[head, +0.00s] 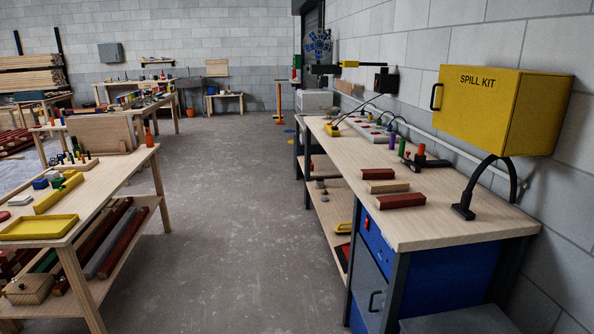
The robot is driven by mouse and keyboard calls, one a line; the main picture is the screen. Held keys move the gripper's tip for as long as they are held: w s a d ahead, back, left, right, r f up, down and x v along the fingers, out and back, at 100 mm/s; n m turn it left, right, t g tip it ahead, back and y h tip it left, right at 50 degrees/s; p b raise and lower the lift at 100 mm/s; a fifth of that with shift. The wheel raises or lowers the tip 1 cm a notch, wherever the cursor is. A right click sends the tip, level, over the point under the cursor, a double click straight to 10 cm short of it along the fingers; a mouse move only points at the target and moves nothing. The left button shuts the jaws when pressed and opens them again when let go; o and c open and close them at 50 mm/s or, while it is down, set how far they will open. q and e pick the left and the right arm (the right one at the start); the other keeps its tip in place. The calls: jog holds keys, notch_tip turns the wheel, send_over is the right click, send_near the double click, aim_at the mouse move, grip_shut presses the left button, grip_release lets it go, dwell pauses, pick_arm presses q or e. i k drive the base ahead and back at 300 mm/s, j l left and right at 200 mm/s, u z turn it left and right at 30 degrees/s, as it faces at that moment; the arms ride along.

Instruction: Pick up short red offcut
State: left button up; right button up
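Two dark red wood pieces lie on the right workbench top (450,215). The farther red piece (378,174) looks shorter, though it is also farther from me. The nearer red piece (399,201) looks longer and lies close to the bench's front left edge. A bare wood block (388,187) lies between the two, apart from both. I cannot be sure from here which red piece is the short offcut. Neither of my grippers is in view.
A black lamp-like stand (463,211) and a yellow spill kit box (500,108) are at the bench's right. A red-and-black tool (425,162) lies behind the blocks. The left table (60,238) holds a yellow tray (38,236). The concrete floor between is clear.

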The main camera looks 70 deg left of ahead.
aim_at(374, 173)
jog(key=u, duration=1.75)
jog(key=z, duration=0.3)
jog(key=i+j+z, duration=0.3)
jog(key=z, duration=0.15)
jog(key=i+j+z, duration=0.25)
jog(key=j+z, duration=0.2)
jog(key=l, duration=0.1)
